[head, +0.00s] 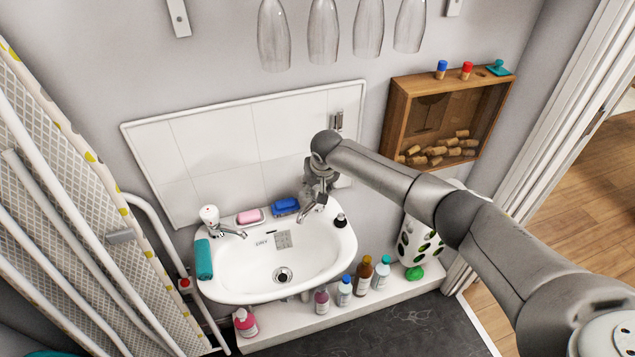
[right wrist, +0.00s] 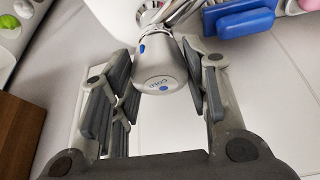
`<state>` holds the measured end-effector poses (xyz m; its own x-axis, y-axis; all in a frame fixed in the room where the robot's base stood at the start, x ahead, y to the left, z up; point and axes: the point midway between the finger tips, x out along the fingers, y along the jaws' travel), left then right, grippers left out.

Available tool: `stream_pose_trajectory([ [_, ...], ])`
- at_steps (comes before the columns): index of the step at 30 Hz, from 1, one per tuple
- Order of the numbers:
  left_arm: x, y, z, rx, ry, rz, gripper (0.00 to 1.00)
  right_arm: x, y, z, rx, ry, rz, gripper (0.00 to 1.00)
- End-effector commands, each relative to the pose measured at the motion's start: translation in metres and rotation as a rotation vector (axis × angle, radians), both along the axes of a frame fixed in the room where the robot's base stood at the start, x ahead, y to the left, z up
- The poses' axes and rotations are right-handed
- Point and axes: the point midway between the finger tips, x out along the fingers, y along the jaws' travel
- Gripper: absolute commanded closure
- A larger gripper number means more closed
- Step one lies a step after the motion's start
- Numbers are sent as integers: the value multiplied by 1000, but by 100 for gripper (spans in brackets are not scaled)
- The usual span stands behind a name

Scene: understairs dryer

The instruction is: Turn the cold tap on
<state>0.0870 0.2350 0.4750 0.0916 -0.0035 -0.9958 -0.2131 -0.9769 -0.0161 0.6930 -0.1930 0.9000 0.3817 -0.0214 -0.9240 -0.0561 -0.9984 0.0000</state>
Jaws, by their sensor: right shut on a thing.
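The white sink (head: 335,245) hangs on the wall with a chrome tap at each back corner. The cold tap (head: 314,208) is at the back right, its handle largely hidden by my right gripper (head: 320,182). In the right wrist view the grey cold tap handle (right wrist: 160,72), marked COLD with blue spots, sits between the fingers of my right gripper (right wrist: 158,95), which is shut on it. I see no water from the spout. The other tap (head: 210,215) at the back left has a white handle. My left gripper is not in view.
A blue sponge (head: 286,206) and a pink soap (head: 249,216) lie between the taps. Several bottles line the ledge (head: 300,312) below. A cork box (head: 400,112) hangs at the right; glasses (head: 323,35) hang above.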

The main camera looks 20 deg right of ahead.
Motion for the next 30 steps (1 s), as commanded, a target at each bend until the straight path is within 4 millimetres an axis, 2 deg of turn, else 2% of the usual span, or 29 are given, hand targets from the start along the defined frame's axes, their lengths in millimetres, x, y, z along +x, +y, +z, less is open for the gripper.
stream_pose_trajectory([
  [7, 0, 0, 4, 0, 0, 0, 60, 0, -2, -1, 2, 1, 227, 81],
  [18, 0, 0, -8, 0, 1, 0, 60, 1, -4, -2, 2, 0, 524, 81],
  [30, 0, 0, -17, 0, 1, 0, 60, 1, -4, -1, 0, 0, 678, 81],
])
